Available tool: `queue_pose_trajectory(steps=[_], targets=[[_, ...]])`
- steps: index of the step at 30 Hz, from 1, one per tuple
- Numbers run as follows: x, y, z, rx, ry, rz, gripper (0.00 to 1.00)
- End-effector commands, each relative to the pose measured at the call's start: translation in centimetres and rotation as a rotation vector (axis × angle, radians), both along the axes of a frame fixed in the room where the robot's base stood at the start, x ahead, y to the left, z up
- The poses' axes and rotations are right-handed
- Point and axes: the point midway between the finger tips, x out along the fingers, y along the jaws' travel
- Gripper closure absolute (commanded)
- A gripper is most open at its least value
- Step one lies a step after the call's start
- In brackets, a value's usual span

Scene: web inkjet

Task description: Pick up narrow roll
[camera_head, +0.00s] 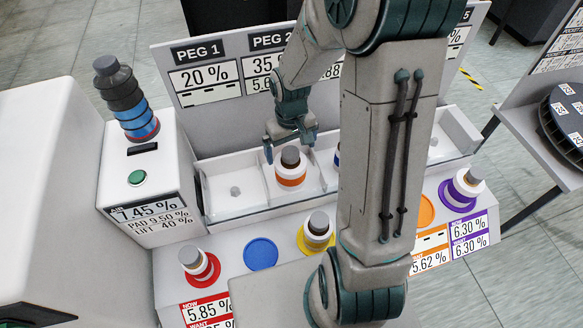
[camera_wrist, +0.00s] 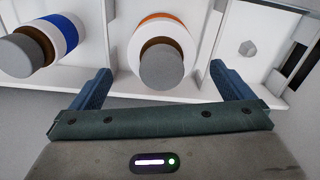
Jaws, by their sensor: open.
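A white roll with an orange band and grey core (camera_head: 291,172) stands in the second compartment of the white peg rack (camera_head: 258,208). It also shows in the wrist view (camera_wrist: 162,55), between and beyond my fingertips. My gripper (camera_head: 292,143) is open and empty, pointing down just above and behind this roll, apart from it as far as I can see. The fingers also show in the wrist view (camera_wrist: 163,85). A blue-banded roll (camera_wrist: 42,45) stands in the neighbouring compartment; my arm mostly hides it in the head view. I cannot tell which roll is the narrow one.
The peg 1 compartment (camera_head: 222,188) holds only a small stub. Rolls stand on red (camera_head: 211,275), yellow (camera_head: 303,241) and purple (camera_head: 446,196) pads in front; the blue pad (camera_head: 260,253) is bare. A white machine (camera_head: 140,185) carries a dark stack at left. Compartment walls flank the rolls.

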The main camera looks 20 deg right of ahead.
Motion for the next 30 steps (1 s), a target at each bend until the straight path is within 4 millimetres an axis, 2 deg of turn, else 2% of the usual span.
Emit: queue_pose_trajectory(steps=[12,21,22,28,30], targets=[[-0.3,0.2,-4.6,-0.001,0.003,0.001,0.00],[-0.3,0.2,-5.1,0.000,0.001,0.001,0.00],[-0.3,0.2,-5.1,0.000,0.001,0.001,0.03],[-0.3,0.2,-5.1,0.000,0.000,0.001,0.58],[-0.2,0.2,-5.0,0.000,-0.001,0.001,0.59]])
